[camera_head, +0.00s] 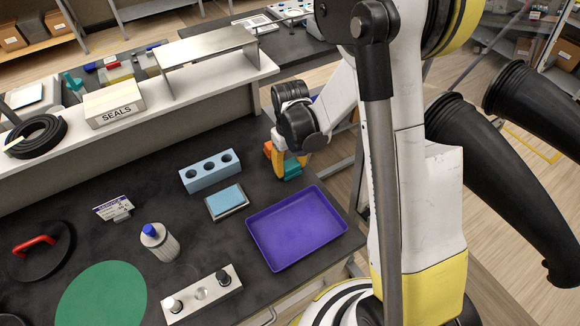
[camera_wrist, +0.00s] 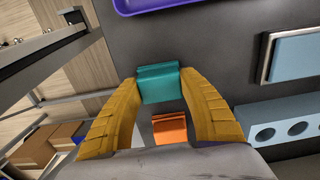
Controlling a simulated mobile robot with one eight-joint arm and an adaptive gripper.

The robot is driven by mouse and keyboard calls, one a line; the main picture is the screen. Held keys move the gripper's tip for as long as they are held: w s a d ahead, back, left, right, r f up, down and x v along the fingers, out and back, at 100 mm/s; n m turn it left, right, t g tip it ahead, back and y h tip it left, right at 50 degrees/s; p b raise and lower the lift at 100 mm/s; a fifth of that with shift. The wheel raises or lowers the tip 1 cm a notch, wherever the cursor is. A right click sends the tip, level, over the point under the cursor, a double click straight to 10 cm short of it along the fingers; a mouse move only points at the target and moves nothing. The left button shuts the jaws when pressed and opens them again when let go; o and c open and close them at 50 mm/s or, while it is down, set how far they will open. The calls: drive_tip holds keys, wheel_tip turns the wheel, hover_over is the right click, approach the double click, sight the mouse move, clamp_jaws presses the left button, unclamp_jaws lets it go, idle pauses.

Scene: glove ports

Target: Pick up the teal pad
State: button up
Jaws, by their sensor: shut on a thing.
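The teal pad (camera_wrist: 158,84) is a small block with a ridge, between the tips of my two yellow fingers in the wrist view. It also shows in the head view (camera_head: 292,171), partly behind a finger. My gripper (camera_head: 283,168) points down at the far right part of the dark table. It is shut on the teal pad, with a finger against each side. I cannot tell whether the pad is clear of the table. An orange pad (camera_wrist: 170,128) lies close by, between the fingers in the wrist view but not gripped.
A purple tray (camera_head: 297,228) lies empty just in front of my gripper. A blue block with holes (camera_head: 210,171) and a light-blue pad on a framed base (camera_head: 227,202) are to the left. A shelf with a SEALS box (camera_head: 113,105) runs behind. The table's right edge is close.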

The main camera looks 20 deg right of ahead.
sight(290, 164)
wheel_tip(290, 164, up, 4)
drive_tip(key=shift+f+p, duration=0.1)
drive_tip(key=shift+p, duration=0.5)
drive_tip(key=s+d+r+p, duration=0.2)
drive_tip(key=s+d+r, duration=0.5)
drive_tip(key=s, duration=0.2)
drive_tip(key=shift+s+d, duration=0.1)
